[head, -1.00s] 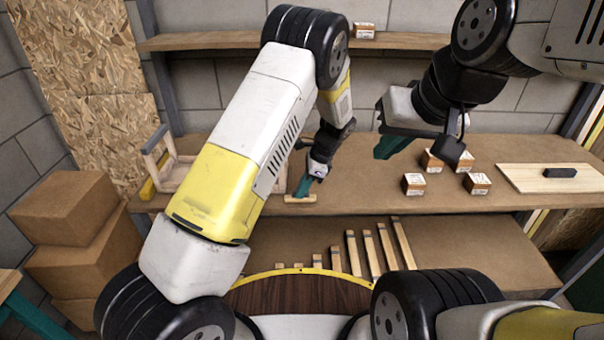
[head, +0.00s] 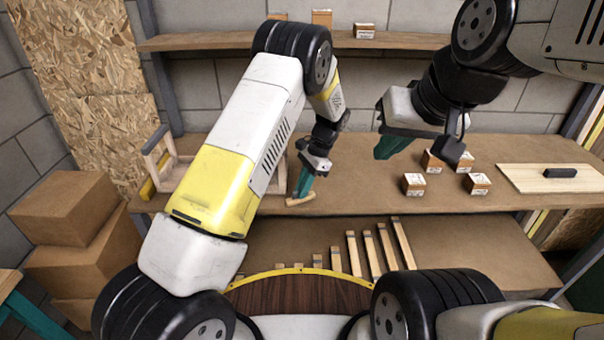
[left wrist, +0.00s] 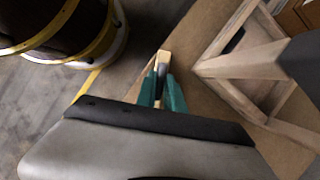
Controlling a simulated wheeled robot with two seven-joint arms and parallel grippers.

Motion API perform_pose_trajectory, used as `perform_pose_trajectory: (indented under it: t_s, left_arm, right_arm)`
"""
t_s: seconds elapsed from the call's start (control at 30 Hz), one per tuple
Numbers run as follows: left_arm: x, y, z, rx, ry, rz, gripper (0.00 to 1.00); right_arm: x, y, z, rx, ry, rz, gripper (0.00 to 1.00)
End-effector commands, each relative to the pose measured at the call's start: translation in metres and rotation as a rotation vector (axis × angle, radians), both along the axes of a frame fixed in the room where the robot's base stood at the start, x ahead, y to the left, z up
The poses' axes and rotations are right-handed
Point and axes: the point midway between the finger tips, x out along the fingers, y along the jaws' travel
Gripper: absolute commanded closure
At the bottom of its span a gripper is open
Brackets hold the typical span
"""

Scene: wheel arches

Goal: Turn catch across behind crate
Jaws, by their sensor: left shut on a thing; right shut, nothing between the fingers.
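The catch (head: 300,201) is a small light wooden bar at the front edge of the workbench, right of my left forearm. My left gripper (head: 303,187) is shut on it from above, with teal fingers. In the left wrist view one pale end of the catch (left wrist: 165,56) sticks out beyond the fingertips (left wrist: 161,88); the rest is hidden between them. The catch lies slightly slanted, its right end farther back. The crate (head: 158,160) is an open wooden frame left of the catch, partly hidden by my left arm; it also shows in the left wrist view (left wrist: 235,68). My right gripper (head: 392,147) is shut and empty above the bench.
Several small boxes (head: 414,183) and a pale board with a black handle (head: 548,178) stand on the bench (head: 370,190) to the right. Wooden strips (head: 385,250) stand on the lower shelf. Cardboard boxes (head: 65,210) are stacked at the left. The bench between catch and boxes is clear.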

Motion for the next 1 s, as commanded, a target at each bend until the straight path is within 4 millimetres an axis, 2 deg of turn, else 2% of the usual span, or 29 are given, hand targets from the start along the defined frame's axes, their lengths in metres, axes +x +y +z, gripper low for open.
perform_pose_trajectory:
  t_s: [0.6, 1.0]
  left_arm:
    - [0.0044, 0.002, 0.0008, -0.003, -0.004, 0.548, 1.0]
    - [0.0045, 0.0027, 0.001, -0.003, -0.003, 0.727, 1.0]
  right_arm:
    - [0.0, 0.0, 0.0, 0.0, 0.0, 0.0, 1.0]
    - [0.0, 0.0, 0.0, 0.0, 0.0, 0.0, 1.0]
